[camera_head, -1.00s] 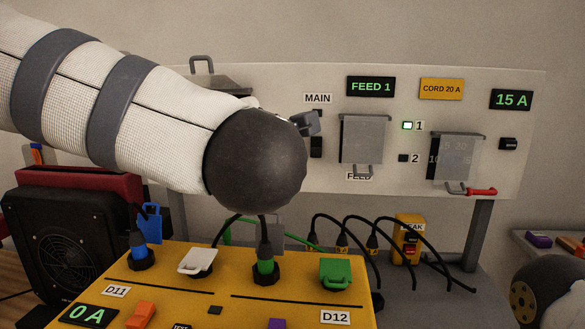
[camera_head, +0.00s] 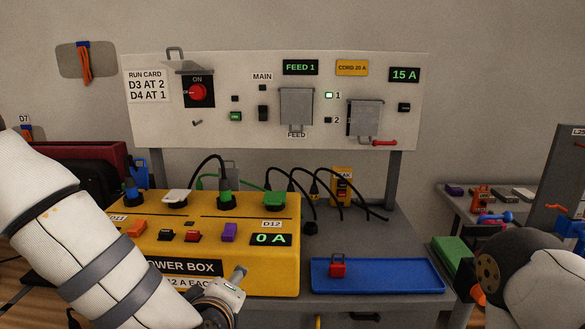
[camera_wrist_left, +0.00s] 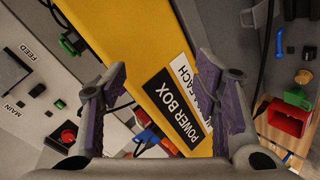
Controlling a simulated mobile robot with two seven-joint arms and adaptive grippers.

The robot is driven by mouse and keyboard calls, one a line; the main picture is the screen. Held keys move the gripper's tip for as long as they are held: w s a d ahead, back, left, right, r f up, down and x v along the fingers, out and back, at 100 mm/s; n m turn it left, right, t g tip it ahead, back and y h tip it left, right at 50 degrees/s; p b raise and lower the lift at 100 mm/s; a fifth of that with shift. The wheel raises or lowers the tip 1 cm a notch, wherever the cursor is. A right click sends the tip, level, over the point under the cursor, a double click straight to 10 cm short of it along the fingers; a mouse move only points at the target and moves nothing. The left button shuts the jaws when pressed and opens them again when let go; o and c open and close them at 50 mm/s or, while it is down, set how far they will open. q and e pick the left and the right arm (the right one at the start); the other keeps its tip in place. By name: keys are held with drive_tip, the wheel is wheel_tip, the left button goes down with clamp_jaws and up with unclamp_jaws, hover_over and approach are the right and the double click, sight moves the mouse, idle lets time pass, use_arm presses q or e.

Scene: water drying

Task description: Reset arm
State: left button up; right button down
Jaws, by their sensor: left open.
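My left arm (camera_head: 95,225) comes in from the left and reaches down across the front left of the yellow power box (camera_head: 280,215). Its wrist end (camera_head: 215,300) is low, at the box's front face by the POWER BOX label; the fingers are hard to make out there. In the left wrist view my left gripper (camera_wrist_left: 162,68) has its two purple-padded fingers wide apart with nothing between them. The POWER BOX label (camera_wrist_left: 176,108) shows beyond the fingers. My right arm (camera_head: 545,280) shows at the lower right; its gripper is out of view.
A white panel (camera_head: 230,120) with a red ON knob (camera_head: 196,92) and two grey covers stands behind the box. Black cables run behind the box. A blue tray (camera_head: 400,275) holds a red padlock-like item (camera_head: 337,269). A side table (camera_head: 450,205) with small items stands right.

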use_arm(q)
drive_tip(key=s+a+f+m+g+h, duration=0.1)
drive_tip(key=s+a+f+m+g, duration=0.2)
drive_tip(key=s+f, duration=0.6)
drive_tip(key=s+a+f+m+g, duration=0.1)
drive_tip(key=s+f+m+g, duration=0.3)
drive_tip(key=s+f, duration=0.55)
drive_tip(key=s+a+f+m+g, duration=0.2)
drive_tip(key=s+a+g, duration=0.1)
drive_tip(key=s, duration=0.6)
drive_tip(key=s+a+f+m+g, duration=0.3)
drive_tip(key=s+a, duration=0.1)
drive_tip(key=s, duration=0.6)
drive_tip(key=shift+s, duration=0.15)
use_arm(e)
drive_tip(key=shift+s, duration=0.35)
use_arm(q)
drive_tip(key=shift+f, duration=0.1)
drive_tip(key=shift+c, duration=0.3)
